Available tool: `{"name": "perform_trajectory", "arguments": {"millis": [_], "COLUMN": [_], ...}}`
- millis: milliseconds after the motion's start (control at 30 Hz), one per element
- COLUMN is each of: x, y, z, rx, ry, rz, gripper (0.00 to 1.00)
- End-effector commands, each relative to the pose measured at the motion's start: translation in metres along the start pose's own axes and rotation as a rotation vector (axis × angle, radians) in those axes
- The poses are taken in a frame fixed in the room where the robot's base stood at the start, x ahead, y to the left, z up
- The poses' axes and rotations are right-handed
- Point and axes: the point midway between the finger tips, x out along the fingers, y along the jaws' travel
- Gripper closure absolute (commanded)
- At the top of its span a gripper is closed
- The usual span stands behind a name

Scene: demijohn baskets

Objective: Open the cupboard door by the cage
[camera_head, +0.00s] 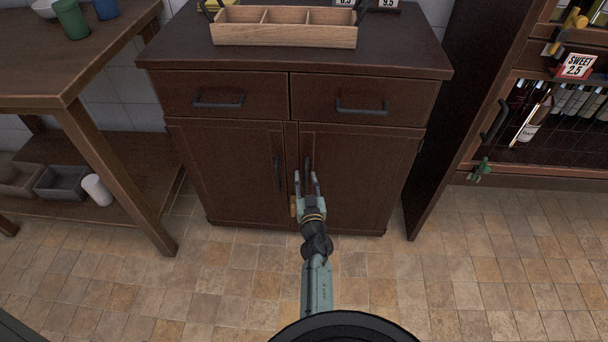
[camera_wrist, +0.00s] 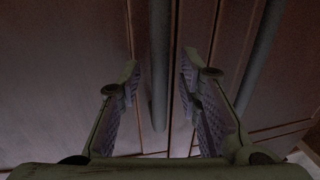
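The dark brown cupboard (camera_head: 240,170) stands in the middle of the head view with two shut doors below two drawers. The right door (camera_head: 350,180), nearer the cage, has a dark vertical bar handle (camera_head: 307,166); the left door (camera_head: 225,175) has a similar one (camera_head: 277,171). My gripper (camera_head: 308,178) is open in front of the right door's handle. In the wrist view my gripper (camera_wrist: 160,66) has its fingers apart, with one bar handle (camera_wrist: 158,60) between them and another (camera_wrist: 262,50) outside the right finger. Contact cannot be made out. The wire-fronted cage (camera_head: 560,140) holds bottles at right.
A wooden divided tray (camera_head: 285,27) sits on the cupboard top. A wooden table (camera_head: 80,60) with a lower shelf stands at left. A dark upright panel (camera_head: 450,110) stands between the cupboard and the cage. The tiled floor (camera_head: 220,290) before the cupboard is clear.

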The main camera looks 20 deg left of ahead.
Motion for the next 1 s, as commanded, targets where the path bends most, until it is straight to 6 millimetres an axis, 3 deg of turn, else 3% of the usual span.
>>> {"name": "perform_trajectory", "arguments": {"millis": [333, 800, 1000], "x": [0.0000, 0.0000, 0.0001], "y": [0.0003, 0.0003, 0.0003], "z": [-0.0002, -0.0001, -0.0002], "rx": [-0.001, -0.001, -0.001], "ry": [0.000, 0.000, 0.000], "rz": [0.000, 0.000, 0.000], "gripper": [0.68, 0.99, 1.00]}}
